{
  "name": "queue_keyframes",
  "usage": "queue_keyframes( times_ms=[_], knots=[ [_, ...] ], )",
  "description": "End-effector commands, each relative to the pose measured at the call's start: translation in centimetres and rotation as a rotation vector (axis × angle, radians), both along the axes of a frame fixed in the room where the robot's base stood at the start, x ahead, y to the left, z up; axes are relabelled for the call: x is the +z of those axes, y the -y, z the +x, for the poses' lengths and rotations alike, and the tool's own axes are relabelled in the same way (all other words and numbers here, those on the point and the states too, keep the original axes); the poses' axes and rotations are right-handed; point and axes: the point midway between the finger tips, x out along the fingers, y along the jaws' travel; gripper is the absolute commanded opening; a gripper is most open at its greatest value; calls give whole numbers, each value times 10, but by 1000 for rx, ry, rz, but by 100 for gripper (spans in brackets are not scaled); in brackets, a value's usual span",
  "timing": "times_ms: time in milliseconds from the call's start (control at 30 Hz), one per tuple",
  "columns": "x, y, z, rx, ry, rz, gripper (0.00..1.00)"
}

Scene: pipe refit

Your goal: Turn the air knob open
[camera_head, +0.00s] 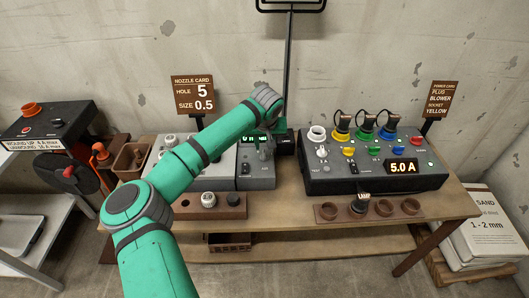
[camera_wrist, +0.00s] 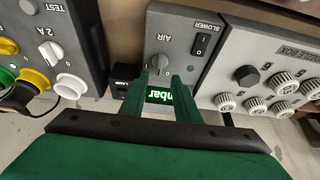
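The air knob (camera_wrist: 158,62) is a light grey pointer knob on a dark grey box marked AIR (camera_wrist: 165,22). In the wrist view my gripper (camera_wrist: 158,77) has its two green fingers apart, with the knob between or just beyond their tips. I cannot tell whether either finger touches it. A lit green display (camera_wrist: 160,96) shows between the fingers, partly covered. In the head view the air box (camera_head: 257,181) stands mid-bench, and my arm reaches down to it, partly hiding the knob. A black BLOWER rocker switch (camera_wrist: 202,43) sits beside the knob.
A dark power box (camera_head: 370,165) with coloured plugs and knobs stands right of the air box. A light nozzle box (camera_wrist: 270,80) with several knobs stands on the other side. Holders (camera_head: 232,210) line the front of the bench. The nozzle card (camera_head: 194,94) stands behind.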

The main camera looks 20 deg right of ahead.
Motion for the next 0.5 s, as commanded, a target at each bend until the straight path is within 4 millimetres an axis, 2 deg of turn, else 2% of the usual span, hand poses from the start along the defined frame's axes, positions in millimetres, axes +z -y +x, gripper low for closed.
queue_keyframes(
  times_ms=[100, 300, 500],
  knots=[
    [-21, 2, 8, 1, -1, 2, 29],
    [-51, 6, 20, 0, 0, 1, 29],
    [-68, 9, 27, -1, 1, -1, 29]
  ],
)
